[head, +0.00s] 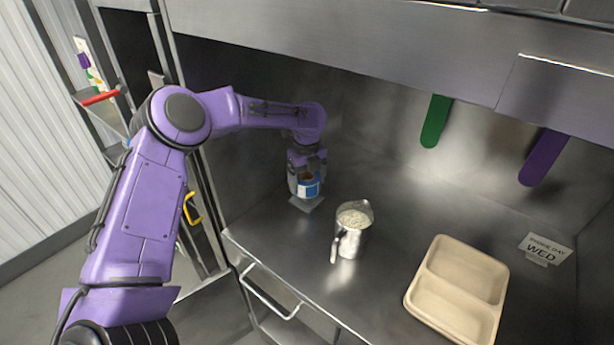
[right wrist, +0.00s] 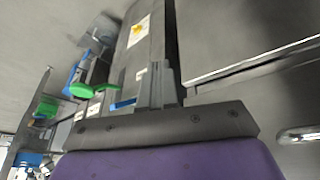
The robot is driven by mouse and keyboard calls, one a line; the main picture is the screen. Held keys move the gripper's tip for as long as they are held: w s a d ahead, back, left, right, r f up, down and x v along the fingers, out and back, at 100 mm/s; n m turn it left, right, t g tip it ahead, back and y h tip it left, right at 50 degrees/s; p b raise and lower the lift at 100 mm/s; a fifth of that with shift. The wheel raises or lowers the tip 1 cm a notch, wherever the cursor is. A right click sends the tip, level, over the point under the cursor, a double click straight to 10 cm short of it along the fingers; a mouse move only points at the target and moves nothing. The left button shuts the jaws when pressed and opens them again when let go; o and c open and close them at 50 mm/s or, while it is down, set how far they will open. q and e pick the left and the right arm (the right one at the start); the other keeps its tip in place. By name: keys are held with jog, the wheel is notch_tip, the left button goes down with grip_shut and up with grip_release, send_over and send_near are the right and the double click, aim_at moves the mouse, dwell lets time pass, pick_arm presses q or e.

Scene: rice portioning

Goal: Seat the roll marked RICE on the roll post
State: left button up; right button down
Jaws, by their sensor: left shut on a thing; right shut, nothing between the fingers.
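A roll with a blue and white side and a brown core (head: 309,188) is held in my left gripper (head: 307,176), at the back left of the steel counter. Its marking is too small to read. A small square grey plate (head: 306,204), which looks like the base of the roll post, lies directly below the roll. The post itself is hidden, so I cannot tell whether the roll is around it or above it. My right gripper (right wrist: 157,88) is shut and empty in the right wrist view, away from the counter items.
A metal jug of rice (head: 353,225) stands right of the roll. A beige two-compartment tray (head: 462,283) lies further right, near a WED sign (head: 545,248). Green (head: 436,121) and purple (head: 543,158) strips are on the back wall. The counter between jug and tray is clear.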

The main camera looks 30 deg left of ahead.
aim_at(307, 200)
pick_arm(q)
jog(key=shift+f+b, duration=0.65)
jog(key=shift+f, duration=1.35)
jog(key=o, duration=1)
jog(key=shift+c, duration=0.2)
jog(key=shift+r, duration=0.1)
notch_tip(307, 200, up, 10)
jog(key=shift+f+b, duration=0.2)
jog(key=shift+b, duration=0.65)
jog(key=shift+r, duration=0.4)
